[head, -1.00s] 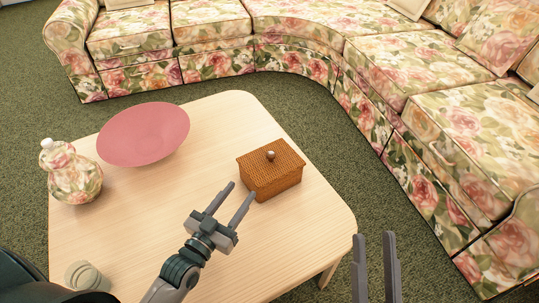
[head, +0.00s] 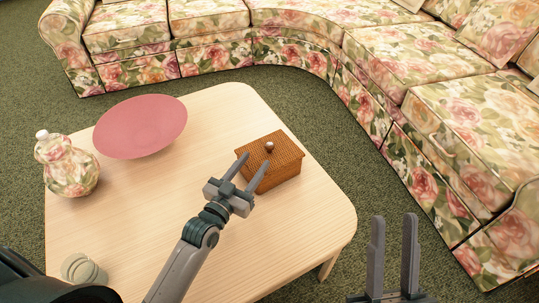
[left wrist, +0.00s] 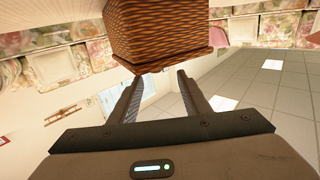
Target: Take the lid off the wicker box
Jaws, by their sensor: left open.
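The brown wicker box (head: 277,176) stands on the pale wooden table, near its right edge. Its lid (head: 283,152) is on, with a small round knob (head: 269,147) on top. My left gripper (head: 254,159) is open, its fingers pointing at the near left side of the box around lid height. In the left wrist view the box (left wrist: 157,28) appears upside down, with the lid's rim (left wrist: 165,62) just beyond the open fingertips (left wrist: 157,75). Nothing is between the fingers. My right gripper (head: 393,222) is open and empty, off the table's right side.
On the table (head: 130,235) are a pink plate (head: 140,127), a floral bottle-shaped jar (head: 67,165) and a pale cup (head: 83,269). A floral corner sofa (head: 400,75) stands behind and to the right. The table's middle is clear.

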